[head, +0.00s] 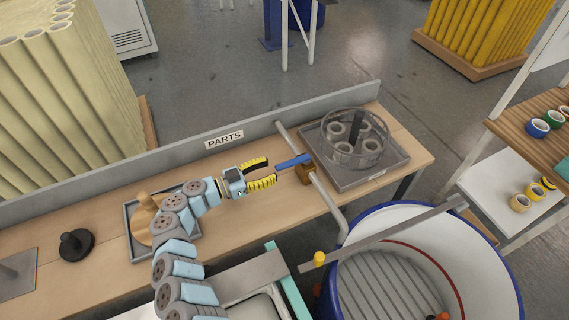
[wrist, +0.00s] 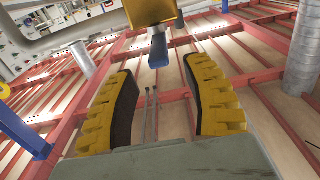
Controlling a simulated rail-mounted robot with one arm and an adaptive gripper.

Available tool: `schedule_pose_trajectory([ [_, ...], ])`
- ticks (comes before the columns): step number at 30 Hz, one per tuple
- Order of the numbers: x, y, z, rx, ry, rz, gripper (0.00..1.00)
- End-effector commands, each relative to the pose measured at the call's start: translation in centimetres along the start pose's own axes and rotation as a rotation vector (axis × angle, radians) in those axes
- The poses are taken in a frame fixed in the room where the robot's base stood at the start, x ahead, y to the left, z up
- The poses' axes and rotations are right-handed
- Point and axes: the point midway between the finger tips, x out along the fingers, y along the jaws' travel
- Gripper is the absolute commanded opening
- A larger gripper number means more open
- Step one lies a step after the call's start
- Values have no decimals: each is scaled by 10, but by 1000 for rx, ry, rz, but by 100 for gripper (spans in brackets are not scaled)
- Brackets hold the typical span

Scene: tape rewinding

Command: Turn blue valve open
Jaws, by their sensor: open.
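The blue valve handle (head: 294,161) sticks out to the left from a brass-coloured valve body (head: 305,172) on a grey pipe (head: 324,196). The pipe runs from the bench's back edge down to the round tub. My gripper (head: 268,173) is open, its yellow fingers pointing right, with the handle's near end close to the fingertips. In the wrist view the handle (wrist: 158,50) shows end-on beyond and between the open fingers (wrist: 162,90), below the brass body (wrist: 150,12). No contact is visible.
A wire basket with rolls (head: 355,138) stands in a grey tray (head: 350,180) right of the pipe. The white, blue-rimmed tub (head: 490,240) stands in front, with a grey bar (head: 390,232) across it. A wooden spindle (head: 146,215) is at left on the workbench (head: 100,215).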

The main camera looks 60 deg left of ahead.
Motion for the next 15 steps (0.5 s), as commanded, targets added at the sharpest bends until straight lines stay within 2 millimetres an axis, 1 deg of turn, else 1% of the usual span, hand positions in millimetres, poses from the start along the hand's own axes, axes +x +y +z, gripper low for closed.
schedule_pose_trajectory([
  [1,9,0,-2,2,3,1,50],
  [3,20,1,0,0,2,3,50],
  [6,34,0,0,-1,2,1,50],
  [10,48,0,0,-1,2,-1,50],
  [15,56,0,0,-1,1,0,50],
])
